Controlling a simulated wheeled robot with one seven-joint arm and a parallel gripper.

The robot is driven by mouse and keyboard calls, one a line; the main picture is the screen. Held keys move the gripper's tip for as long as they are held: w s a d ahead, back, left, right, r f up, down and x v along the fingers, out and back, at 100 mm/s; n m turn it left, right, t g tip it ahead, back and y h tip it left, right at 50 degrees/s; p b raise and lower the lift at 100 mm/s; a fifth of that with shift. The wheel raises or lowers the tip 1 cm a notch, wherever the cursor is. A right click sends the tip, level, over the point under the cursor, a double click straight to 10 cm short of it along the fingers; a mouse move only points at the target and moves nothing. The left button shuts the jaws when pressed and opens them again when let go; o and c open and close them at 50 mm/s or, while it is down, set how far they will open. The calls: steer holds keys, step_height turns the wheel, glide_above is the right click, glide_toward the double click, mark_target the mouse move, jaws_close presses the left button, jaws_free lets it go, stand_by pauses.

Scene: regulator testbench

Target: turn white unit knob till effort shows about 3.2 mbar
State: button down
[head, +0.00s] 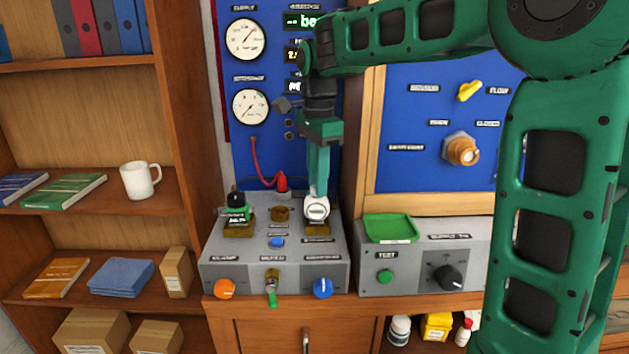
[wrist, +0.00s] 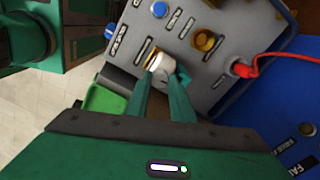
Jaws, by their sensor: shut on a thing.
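The white unit (head: 317,209) stands upright on a brass seat at the back right of the grey sloped bench box (head: 230,262). My gripper (head: 318,190) comes down from above and is shut on the white unit's top. In the wrist view the white unit (wrist: 161,66) sits between the two green fingertips (wrist: 163,78). Two round gauges, one above the other, hang on the blue panel; the lower gauge (head: 250,107) and the upper gauge (head: 246,39) both show needles. Small digital displays (head: 293,54) beside them are partly hidden by my arm, and I cannot read an effort value.
A dark and green unit (head: 236,212) stands on the box's left seat. An empty brass seat (head: 280,214) and a red plug with cable (head: 281,182) lie between. Orange (head: 225,288) and blue (head: 323,288) knobs are in front. A green tray (head: 390,228) is at right.

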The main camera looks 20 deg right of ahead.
steer(key=m, duration=0.5)
steer(key=shift+m, duration=0.4)
stand_by(0.3)
steer(key=c, duration=1.5)
jaws_free()
step_height(320, 180, up, 8)
steer(key=shift+w+a+f, duration=0.1)
steer(key=shift+r, duration=1.4)
